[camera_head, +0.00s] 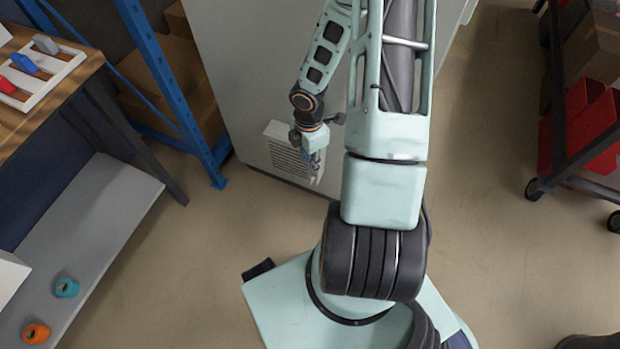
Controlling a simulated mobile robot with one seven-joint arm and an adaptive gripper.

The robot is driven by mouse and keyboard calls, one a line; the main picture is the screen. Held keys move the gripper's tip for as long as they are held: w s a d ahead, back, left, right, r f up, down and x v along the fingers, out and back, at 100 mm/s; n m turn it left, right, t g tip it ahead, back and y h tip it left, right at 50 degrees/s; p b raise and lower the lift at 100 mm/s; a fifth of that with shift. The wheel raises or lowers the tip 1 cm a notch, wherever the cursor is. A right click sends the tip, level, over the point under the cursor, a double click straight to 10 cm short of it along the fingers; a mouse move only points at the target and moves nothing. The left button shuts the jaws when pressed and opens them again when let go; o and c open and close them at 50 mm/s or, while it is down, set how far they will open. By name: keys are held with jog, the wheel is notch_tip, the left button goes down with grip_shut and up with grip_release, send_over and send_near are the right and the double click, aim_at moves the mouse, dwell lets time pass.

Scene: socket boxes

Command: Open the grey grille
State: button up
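The grey grille (285,158) is a small slatted panel low on the front of a large light grey cabinet (255,80). Its right part is hidden behind my gripper. My gripper (309,160) is at the right side of the grille, pointing down and close to it. I cannot tell whether it touches the grille. The fingers are small and partly hidden, so I cannot tell whether they are open or shut.
A blue rack post (170,85) stands left of the cabinet. A wooden workbench (30,115) with a grey lower shelf (95,215) is at the left. A dark cart with red bins (590,130) stands at the right. Floor (490,200) between cabinet and cart is clear.

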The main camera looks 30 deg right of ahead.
aim_at(310, 183)
notch_tip(310, 183, down, 8)
jog(key=b, duration=0.3)
jog(key=shift+s, duration=0.1)
grip_shut()
jog(key=shift+d, duration=0.1)
